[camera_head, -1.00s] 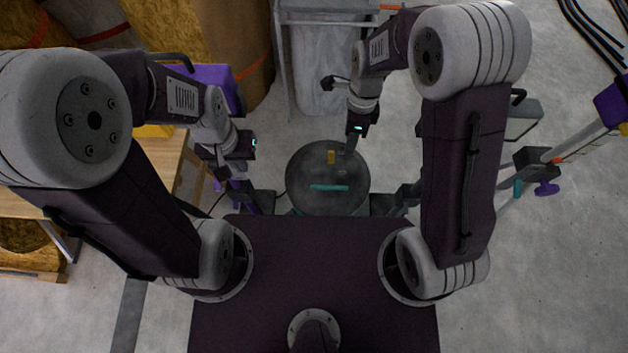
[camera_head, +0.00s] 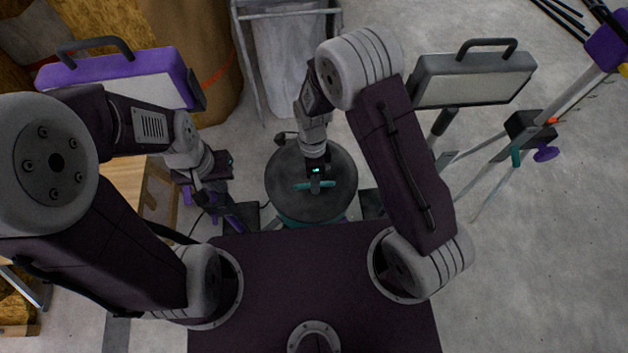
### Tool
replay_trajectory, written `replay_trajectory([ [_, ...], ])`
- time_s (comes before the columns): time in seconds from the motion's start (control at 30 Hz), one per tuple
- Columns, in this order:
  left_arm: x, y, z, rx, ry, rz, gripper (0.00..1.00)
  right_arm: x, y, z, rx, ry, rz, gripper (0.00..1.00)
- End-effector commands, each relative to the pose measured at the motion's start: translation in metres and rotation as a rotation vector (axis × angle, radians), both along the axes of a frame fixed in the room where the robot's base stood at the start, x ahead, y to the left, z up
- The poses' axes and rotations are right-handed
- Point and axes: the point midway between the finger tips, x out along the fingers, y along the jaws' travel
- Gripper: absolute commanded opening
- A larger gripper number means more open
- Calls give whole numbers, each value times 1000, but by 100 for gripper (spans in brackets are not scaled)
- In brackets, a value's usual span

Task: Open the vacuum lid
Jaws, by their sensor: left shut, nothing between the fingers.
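The vacuum lid (camera_head: 338,202) is a dark round disc in front of my base, lying flat on the vacuum. A teal handle (camera_head: 328,183) runs across its middle. My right gripper (camera_head: 315,185) points down over the centre of the lid, right at the handle. It hides the handle's middle, and I cannot see whether its fingers are around the bar. The yellow piece on the lid is hidden now. My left gripper (camera_head: 203,193) is shut and empty, to the left of the lid and apart from it.
A work light with a purple frame (camera_head: 118,72) stands at the back left, a grey one (camera_head: 475,78) at the back right. A bin on a metal frame (camera_head: 290,55) stands behind the vacuum. A wooden box (camera_head: 157,200) is near my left arm. The right floor is mostly clear.

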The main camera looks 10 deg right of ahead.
Motion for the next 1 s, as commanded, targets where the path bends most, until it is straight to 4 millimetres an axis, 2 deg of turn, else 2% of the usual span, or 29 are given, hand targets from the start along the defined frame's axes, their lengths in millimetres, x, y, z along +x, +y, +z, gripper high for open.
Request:
replay_trajectory([
  [0.23,0,0,0,0,0,0,0,0,0,-2,0,-1,0,36],
  [0.27,0,0,0,0,0,0,0,0,0,-2,0,-1,0,33],
  [0.37,0,0,0,0,0,0,0,0,0,-2,0,-1,0,6],
  [0.4,0,0,0,0,0,0,0,0,0,-1,0,-1,0,0],
  [1.0,0,0,0,0,0,0,0,0,0,-1,0,-1,0,0],
])
